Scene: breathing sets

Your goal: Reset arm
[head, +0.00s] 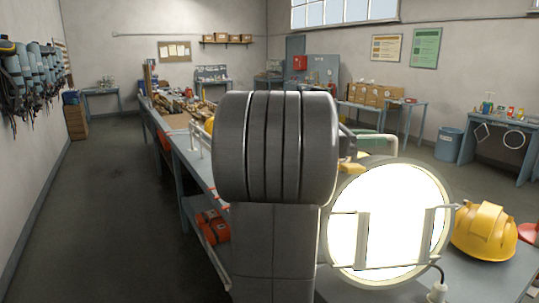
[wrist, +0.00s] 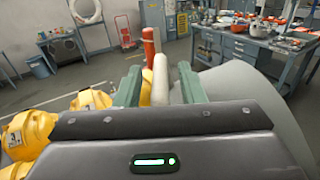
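My gripper (wrist: 159,82) shows in the wrist view, with its two green fingers spread wide apart. A pale upright cylinder (wrist: 161,78) shows in the gap between them, with space on both sides. I cannot tell how far beyond the fingertips it stands. Behind it is a red-orange cylinder (wrist: 149,48). In the head view my grey arm link fills the middle and hides the gripper.
In the head view a bright round lamp (head: 385,225) and a yellow helmet (head: 484,232) are at the right. A long blue bench (head: 178,150) runs back behind my arm. Yellow helmets (wrist: 30,132) sit left in the wrist view. The left floor is clear.

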